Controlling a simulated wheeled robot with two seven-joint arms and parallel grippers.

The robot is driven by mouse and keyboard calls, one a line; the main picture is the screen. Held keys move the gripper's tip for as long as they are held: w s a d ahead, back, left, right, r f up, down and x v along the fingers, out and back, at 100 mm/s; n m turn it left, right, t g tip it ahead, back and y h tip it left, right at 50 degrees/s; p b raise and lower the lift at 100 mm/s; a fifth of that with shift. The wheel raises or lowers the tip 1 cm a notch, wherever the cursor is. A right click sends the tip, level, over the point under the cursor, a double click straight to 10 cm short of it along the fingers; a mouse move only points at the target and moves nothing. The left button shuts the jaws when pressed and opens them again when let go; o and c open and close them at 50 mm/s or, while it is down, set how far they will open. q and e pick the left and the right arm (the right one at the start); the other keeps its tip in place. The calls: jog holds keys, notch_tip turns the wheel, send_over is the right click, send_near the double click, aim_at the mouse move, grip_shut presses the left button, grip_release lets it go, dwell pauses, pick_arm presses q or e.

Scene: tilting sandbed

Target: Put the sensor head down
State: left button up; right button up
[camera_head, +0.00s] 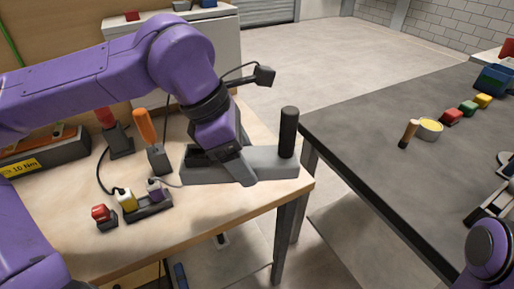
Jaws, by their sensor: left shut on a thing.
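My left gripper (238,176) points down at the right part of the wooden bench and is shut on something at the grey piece. A long grey body (272,161) with an upright black cylinder (289,132) at its right end lies right at the fingers, near the bench's right edge. I take this for the sensor head, but the gripper covers its middle. I cannot tell whether it rests on the bench or hangs just above it. Part of my right arm shows at the lower right; its gripper is not clearly in view.
On the wooden bench (210,225) stand an orange-handled tool (146,126), a red-topped tool (106,118), a small dark block with coloured plugs (148,204), a red piece (100,213) and a labelled box (45,155). A gap separates the bench from the dark table (370,150).

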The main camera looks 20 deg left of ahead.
pick_arm(q)
jog(key=w+a+f, duration=0.1)
jog(key=w+f, duration=0.2)
jog(key=w+a+f+p, duration=0.1)
jog(key=w+a+f, duration=0.1)
jog(key=w, duration=0.2)
jog(key=w+a+f, duration=0.1)
jog(key=w+f, duration=0.2)
jog(key=shift+w+a+f, duration=0.25)
jog(key=shift+a+f, duration=0.1)
jog(key=shift+a, duration=0.05)
jog(key=shift+w+a+f+p, duration=0.1)
jog(key=shift+a+f+p, duration=0.05)
jog(key=shift+f+p, duration=0.15)
notch_tip(320, 180, down, 2)
jog(key=shift+f, duration=0.25)
jog(key=shift+w+f, duration=0.1)
jog(key=shift+f, duration=0.3)
pick_arm(e)
jog(key=shift+s+r, duration=0.55)
jog(key=shift+r, duration=0.3)
pick_arm(q)
jog(key=o, duration=1.2)
jog(key=shift+f, duration=0.1)
